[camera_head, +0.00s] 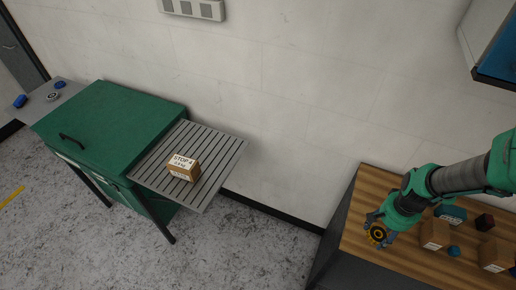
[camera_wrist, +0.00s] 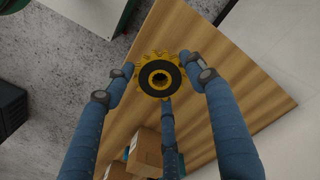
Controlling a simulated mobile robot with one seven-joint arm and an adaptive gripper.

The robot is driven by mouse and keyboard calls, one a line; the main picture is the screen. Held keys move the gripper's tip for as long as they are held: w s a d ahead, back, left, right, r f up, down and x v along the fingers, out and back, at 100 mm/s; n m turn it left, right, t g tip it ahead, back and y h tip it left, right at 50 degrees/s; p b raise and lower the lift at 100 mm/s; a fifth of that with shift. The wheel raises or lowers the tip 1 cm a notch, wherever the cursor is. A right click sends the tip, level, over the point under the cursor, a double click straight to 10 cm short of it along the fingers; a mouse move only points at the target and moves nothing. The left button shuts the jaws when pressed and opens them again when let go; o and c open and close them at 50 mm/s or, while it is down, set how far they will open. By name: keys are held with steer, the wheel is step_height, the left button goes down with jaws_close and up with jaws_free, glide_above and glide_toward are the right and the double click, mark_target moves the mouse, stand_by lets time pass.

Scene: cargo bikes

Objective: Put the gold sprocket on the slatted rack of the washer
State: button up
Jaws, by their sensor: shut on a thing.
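The gold sprocket (camera_head: 377,234) is a yellow toothed wheel with a black hub. My gripper (camera_head: 374,228) is shut on it, over the left part of the wooden bench on the right. In the wrist view the sprocket (camera_wrist: 160,76) sits between the blue fingers of my gripper (camera_wrist: 162,82), with its face toward the camera. The washer (camera_head: 110,118) is a green cabinet with a closed lid and a black handle at the left. Its slatted rack (camera_head: 222,148) sticks out on its right side. A cardboard box (camera_head: 184,168) labelled STOP stands on the middle of the rack.
The wooden bench (camera_head: 355,212) also bears cardboard boxes (camera_head: 435,233), a teal box (camera_head: 451,214), a dark cube (camera_head: 484,221) and a small blue item (camera_head: 453,251). Open floor (camera_head: 255,245) lies between bench and washer. The rack is bare around the STOP box.

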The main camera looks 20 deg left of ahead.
steer(key=w+a+r+n+p, duration=0.1)
steer(key=w+a+n, duration=0.35)
steer(key=a, duration=0.95)
steer(key=w+a+n+p, duration=0.1)
steer(key=w+a+n, duration=0.1)
steer(key=w+a, duration=0.9)
steer(key=s+a+f+n, duration=0.1)
steer(key=s+a, duration=0.2)
steer(key=a, duration=0.9)
steer(key=s+a+n+p, duration=0.1)
steer(key=s+a, duration=0.3)
steer(key=a, duration=0.9)
steer(key=s+a+f+n+p, duration=0.1)
steer(key=s+a+n, duration=0.2)
steer(key=a, duration=1)
steer(key=shift+s+a+f+n, duration=0.25)
steer(key=shift+s+f, duration=0.1)
steer(key=shift+s, duration=0.25)
steer(key=shift+w+a+f, duration=0.25)
steer(key=shift+w+a, duration=1.45)
steer(key=shift+a, duration=0.35)
steer(key=shift+w+a+f, duration=0.25)
steer(key=shift+w+a, duration=1.45)
steer(key=shift+a, duration=0.3)
steer(key=shift+w+a+f, duration=0.25)
steer(key=shift+w+a, duration=1.45)
steer(key=shift+a, duration=0.35)
